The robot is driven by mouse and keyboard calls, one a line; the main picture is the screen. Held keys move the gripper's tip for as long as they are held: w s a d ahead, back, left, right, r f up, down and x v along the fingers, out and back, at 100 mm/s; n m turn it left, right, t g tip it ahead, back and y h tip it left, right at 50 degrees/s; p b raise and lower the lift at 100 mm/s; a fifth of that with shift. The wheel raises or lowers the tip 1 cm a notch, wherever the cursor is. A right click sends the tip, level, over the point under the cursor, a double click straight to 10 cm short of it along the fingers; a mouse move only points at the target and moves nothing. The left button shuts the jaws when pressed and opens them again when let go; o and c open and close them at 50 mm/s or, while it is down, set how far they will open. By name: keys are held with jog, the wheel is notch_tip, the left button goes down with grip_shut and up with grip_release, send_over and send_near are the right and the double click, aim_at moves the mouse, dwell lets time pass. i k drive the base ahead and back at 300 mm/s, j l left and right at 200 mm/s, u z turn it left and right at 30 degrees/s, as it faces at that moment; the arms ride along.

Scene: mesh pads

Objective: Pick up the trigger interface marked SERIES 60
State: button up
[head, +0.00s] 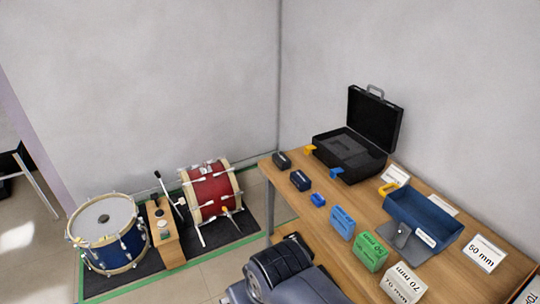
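I cannot make out a SERIES 60 marking anywhere in the head view. The green box has upside-down lettering that is too small to read surely. My gripper is not seen; only a dark and grey part of my arm shows at the bottom centre.
The wooden table (345,268) carries an open black case (374,118), a blue open tray (424,214) with a grey flap, and white cards, one reading 50 mm (484,254). A blue drum (107,235) and a red drum (210,192) stand on a floor mat at left.

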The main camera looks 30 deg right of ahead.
aim_at(282, 161)
jog(key=i+l+z, duration=0.15)
jog(key=i, duration=0.8)
jog(key=i+l+z, duration=0.15)
jog(key=i, duration=0.8)
